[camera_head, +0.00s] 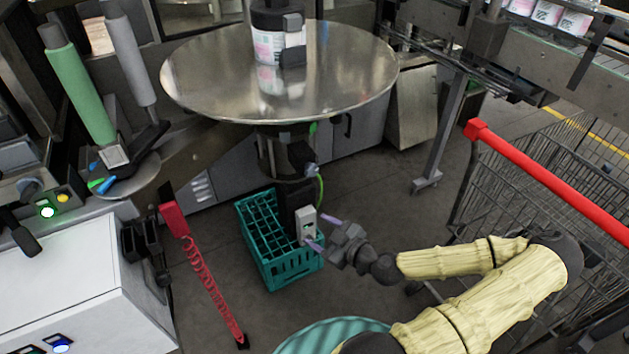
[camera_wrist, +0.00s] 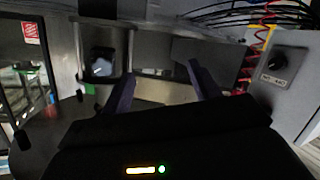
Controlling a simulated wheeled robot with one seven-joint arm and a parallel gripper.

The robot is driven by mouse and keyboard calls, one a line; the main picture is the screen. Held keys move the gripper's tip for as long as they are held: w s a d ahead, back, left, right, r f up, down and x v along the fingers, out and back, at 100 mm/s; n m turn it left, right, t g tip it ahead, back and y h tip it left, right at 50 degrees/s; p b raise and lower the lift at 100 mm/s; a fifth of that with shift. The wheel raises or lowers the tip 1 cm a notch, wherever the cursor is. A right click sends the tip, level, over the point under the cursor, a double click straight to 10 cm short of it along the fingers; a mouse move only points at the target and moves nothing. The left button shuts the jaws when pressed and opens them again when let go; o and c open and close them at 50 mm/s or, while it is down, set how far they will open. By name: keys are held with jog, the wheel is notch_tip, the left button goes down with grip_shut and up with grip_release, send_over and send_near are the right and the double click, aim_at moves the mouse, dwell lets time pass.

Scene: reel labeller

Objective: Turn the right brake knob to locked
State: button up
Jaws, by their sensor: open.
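My gripper (camera_head: 320,232) is open, its two purple fingers spread beside a small light-grey box (camera_head: 305,225) under the round steel table. In the wrist view my gripper (camera_wrist: 161,72) shows both fingers apart with nothing between them. A black knob (camera_wrist: 279,65) sits on a grey panel at the right of the wrist view, above a small label too blurred to read. A second, pale rounded knob-like part (camera_wrist: 102,66) sits in a dark square frame to the left of the fingers. I cannot tell which is the right brake knob, or its setting.
The round steel table (camera_head: 200,85) overhangs the grey box and carries a labelled black-topped container (camera_head: 278,35). A teal crate (camera_head: 290,268) stands on the floor just below. A wire cart with a red handle (camera_head: 550,180) stands right of my arm. A red coiled cord (camera_head: 208,285) hangs left.

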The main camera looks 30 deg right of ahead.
jog(key=d+r+m+t+h+b, duration=0.1)
jog(key=d+r+t+h, duration=0.2)
jog(key=d, duration=0.4)
jog(key=shift+d+m+t+h, duration=0.2)
jog(key=shift+m+t+h, duration=0.2)
jog(key=shift+h, duration=0.2)
jog(key=shift+w+b, duration=0.1)
jog(key=shift+b, duration=0.2)
jog(key=b, duration=0.5)
send_near(313, 172)
jog(key=w, duration=0.9)
jog(key=shift+w+a, duration=0.1)
jog(key=shift+w, duration=0.05)
jog(key=c, duration=1)
